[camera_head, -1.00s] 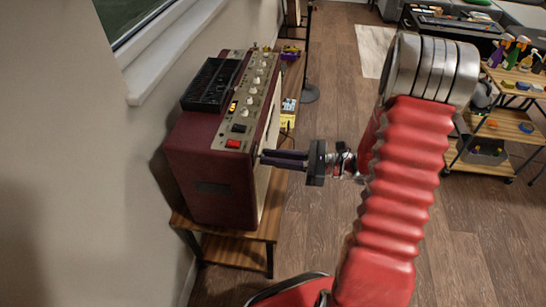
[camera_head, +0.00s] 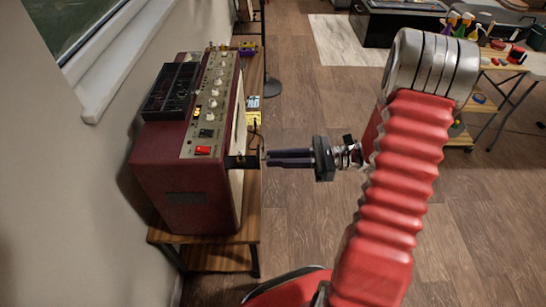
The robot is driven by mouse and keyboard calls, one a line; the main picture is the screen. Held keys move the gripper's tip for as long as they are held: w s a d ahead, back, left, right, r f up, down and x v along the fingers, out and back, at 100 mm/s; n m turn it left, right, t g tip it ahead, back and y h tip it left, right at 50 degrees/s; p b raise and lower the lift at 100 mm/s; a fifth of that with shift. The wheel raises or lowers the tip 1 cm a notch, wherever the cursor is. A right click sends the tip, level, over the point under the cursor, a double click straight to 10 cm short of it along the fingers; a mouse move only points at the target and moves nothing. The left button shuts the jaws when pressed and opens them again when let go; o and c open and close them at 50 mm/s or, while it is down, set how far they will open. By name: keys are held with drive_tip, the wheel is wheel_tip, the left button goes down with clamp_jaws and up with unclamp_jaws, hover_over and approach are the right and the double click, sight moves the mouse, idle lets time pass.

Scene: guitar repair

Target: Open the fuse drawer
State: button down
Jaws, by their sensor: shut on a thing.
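The dark red amplifier (camera_head: 185,165) stands on a small wooden table at the left, its control panel with knobs and a red switch facing up. The fuse drawer (camera_head: 243,161), a small dark piece, sticks out of the amplifier's right side below the panel. My gripper (camera_head: 268,158) comes in from the right, level, with its dark fingers shut on the outer end of the drawer. The fingers hide part of that end. The drawer's inside is too small to make out.
A black box (camera_head: 171,91) lies on top of the amplifier. A yellow pedal (camera_head: 253,121) sits on the wooden table (camera_head: 218,258) behind. The wall and window are close on the left.

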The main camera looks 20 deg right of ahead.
drive_tip(key=shift+d, duration=0.3)
drive_tip(key=c, duration=1.9)
unclamp_jaws()
drive_tip(key=shift+o, duration=0.9)
drive_tip(key=shift+a, duration=0.1)
drive_tip(key=v, duration=1.4)
drive_tip(key=shift+w+f, duration=0.1)
drive_tip(key=shift+w, duration=0.05)
